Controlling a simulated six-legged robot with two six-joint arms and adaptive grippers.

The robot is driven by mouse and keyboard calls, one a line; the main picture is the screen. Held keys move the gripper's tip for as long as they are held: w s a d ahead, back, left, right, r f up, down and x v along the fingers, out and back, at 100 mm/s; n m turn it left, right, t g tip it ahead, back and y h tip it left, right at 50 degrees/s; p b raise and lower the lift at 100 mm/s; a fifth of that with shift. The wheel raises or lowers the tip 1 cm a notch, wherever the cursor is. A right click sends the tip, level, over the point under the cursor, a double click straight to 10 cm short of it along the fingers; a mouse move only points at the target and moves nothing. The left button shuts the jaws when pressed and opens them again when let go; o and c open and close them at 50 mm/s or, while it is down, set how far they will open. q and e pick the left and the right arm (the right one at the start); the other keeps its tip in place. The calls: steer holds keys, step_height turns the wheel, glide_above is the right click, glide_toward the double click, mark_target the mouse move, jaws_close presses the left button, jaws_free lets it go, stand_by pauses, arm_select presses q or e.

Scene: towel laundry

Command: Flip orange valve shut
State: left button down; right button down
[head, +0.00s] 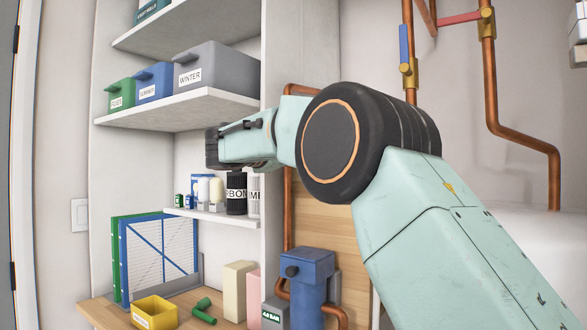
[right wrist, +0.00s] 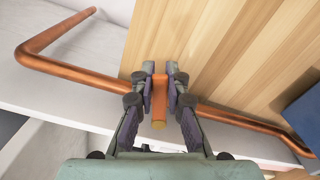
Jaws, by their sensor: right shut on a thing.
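The orange valve handle (right wrist: 159,98) stands on a copper pipe in the right wrist view. My right gripper (right wrist: 160,85) has its two fingers on either side of the handle, shut on it. The handle points toward the bottom of the picture, roughly across the pipe, with a yellowish end at its tip. In the head view my right arm reaches in from the right, and it hides the valve and the fingertips. My left gripper is in neither view.
The copper pipe (right wrist: 80,73) runs past a wooden panel (right wrist: 215,45). In the head view a blue pump-like unit (head: 308,285) stands below my arm. Shelves on the left hold labelled bins, such as a grey one (head: 218,70), and several cans. A yellow bin (head: 154,313) sits lower down.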

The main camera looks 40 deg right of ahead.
steer(key=shift+s+f+m+b, duration=0.1)
steer(key=shift+f+m+b, duration=0.55)
steer(key=shift+m+b, duration=0.5)
steer(key=shift+f+m+b, duration=0.65)
steer(key=shift+m+b, duration=0.2)
steer(key=shift+b, duration=0.55)
steer(key=c, duration=1.8)
jaws_free()
steer(key=shift+o, duration=1)
steer(key=shift+s+r, duration=0.1)
steer(key=shift+r, duration=0.05)
steer(key=shift+a, duration=0.1)
steer(key=v, duration=1.2)
